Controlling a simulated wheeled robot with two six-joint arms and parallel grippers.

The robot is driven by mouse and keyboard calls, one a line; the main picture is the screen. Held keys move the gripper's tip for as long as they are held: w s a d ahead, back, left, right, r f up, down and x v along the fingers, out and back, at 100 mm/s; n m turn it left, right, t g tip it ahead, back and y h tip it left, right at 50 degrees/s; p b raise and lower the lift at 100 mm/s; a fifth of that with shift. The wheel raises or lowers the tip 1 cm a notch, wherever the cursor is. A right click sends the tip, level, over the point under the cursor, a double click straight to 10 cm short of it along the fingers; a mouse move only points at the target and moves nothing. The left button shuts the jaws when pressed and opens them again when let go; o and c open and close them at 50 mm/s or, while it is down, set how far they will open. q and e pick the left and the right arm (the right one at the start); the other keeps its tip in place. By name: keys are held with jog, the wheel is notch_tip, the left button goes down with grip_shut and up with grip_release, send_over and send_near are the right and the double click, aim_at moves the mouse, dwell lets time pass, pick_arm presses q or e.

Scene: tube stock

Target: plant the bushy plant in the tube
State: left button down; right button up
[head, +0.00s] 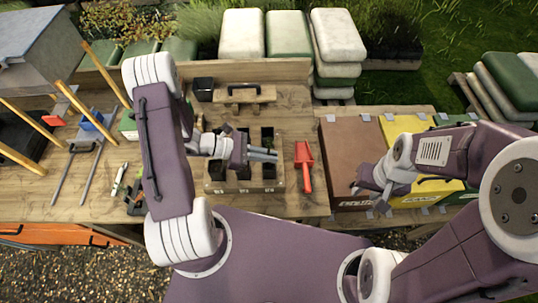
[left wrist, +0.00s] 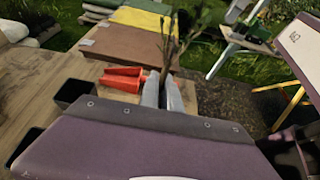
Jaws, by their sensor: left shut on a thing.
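My left gripper (head: 270,155) is above the wooden tray (head: 243,187) of black square tubes, pointing right. In the left wrist view its fingers (left wrist: 167,92) are shut on a thin dark stem of a leafy plant (left wrist: 166,50), which rises and spreads beyond the fingertips. In the head view the plant is too small and dark to make out clearly. Black tubes (head: 267,134) stand in the tray, some partly hidden under my left gripper. Tubes also show at the left of the left wrist view (left wrist: 72,92). My right gripper (head: 368,192) is open and empty over the brown box.
A brown box (head: 345,150) and a yellow box (head: 405,128) stand further right. A black pot (head: 203,88) and a small wooden stand (head: 245,97) are behind the tray. Tools lie at the left.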

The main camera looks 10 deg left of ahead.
pick_arm(q)
jog(key=shift+f, duration=0.1)
jog(key=shift+d+f+b, duration=0.1)
jog(key=shift+f+b, duration=0.6)
jog(key=shift+b, duration=0.05)
jog(key=shift+f, duration=0.1)
jog(key=shift+f+b, duration=0.65)
jog(key=shift+f, duration=0.05)
jog(key=c, duration=1.5)
grip_release()
jog(key=c, duration=0.5)
jog(key=shift+o, duration=0.2)
